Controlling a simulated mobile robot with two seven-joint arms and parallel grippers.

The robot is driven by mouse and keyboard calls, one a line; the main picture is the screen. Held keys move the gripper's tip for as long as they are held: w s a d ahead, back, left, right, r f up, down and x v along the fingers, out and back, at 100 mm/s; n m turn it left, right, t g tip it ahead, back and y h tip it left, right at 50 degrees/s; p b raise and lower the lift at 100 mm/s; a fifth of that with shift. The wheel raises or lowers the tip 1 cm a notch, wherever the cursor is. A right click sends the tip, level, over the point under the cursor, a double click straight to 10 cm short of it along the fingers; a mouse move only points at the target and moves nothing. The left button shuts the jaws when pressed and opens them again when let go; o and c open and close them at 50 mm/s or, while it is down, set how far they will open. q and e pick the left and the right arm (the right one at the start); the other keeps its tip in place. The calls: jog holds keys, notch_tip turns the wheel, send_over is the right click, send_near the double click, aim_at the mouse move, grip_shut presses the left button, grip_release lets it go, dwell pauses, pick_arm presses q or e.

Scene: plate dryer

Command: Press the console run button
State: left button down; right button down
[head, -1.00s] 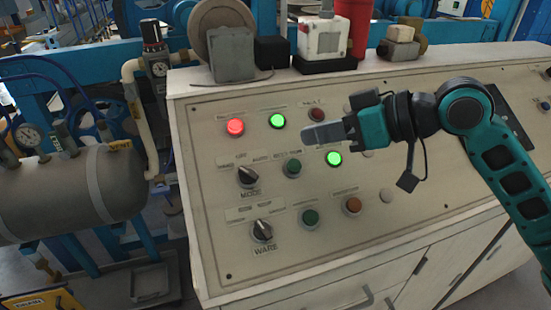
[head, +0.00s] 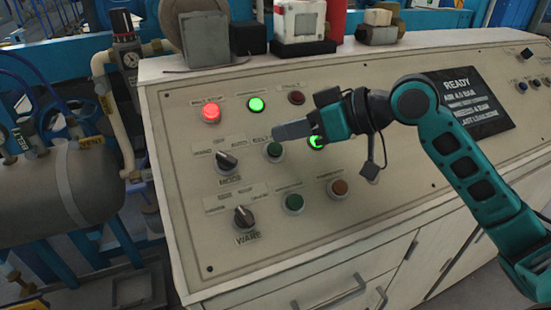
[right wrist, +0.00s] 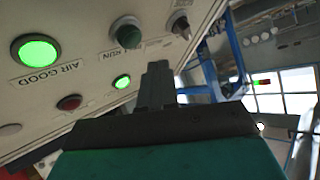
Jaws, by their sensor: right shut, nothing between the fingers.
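The sloped console panel (head: 180,122) carries lamps, knobs and buttons. A dark green unlit button (head: 274,150) sits in its middle row, right of the MODE knob (head: 227,161). In the right wrist view this button (right wrist: 127,33) has a label that seems to end in RUN. My right gripper (head: 278,132) is shut and empty, its tip just above the button in the head view. In the right wrist view its fingers (right wrist: 157,70) point toward the panel beside the button, with a visible gap. Contact is not evident. My left gripper is out of view.
A lit green lamp (head: 317,142), labelled AIR GOOD in the wrist view, is partly behind my right gripper. Another green button (head: 293,203) and an orange button (head: 338,188) sit below. A red lamp (head: 211,113) glows upper left. A dark display (head: 465,103) reads READY.

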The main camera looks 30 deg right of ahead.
aim_at(275, 150)
jog(key=shift+w+f, duration=0.3)
jog(key=shift+f, duration=0.2)
jog(key=shift+w+f, duration=0.3)
jog(key=shift+f, duration=0.15)
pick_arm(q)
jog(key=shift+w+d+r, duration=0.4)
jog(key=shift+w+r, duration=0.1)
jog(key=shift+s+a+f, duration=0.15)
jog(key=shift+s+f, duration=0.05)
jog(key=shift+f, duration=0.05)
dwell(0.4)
pick_arm(e)
jog(key=shift+f, duration=0.1)
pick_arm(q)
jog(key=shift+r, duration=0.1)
pick_arm(e)
jog(key=shift+w+f, duration=0.2)
jog(key=shift+f, duration=0.05)
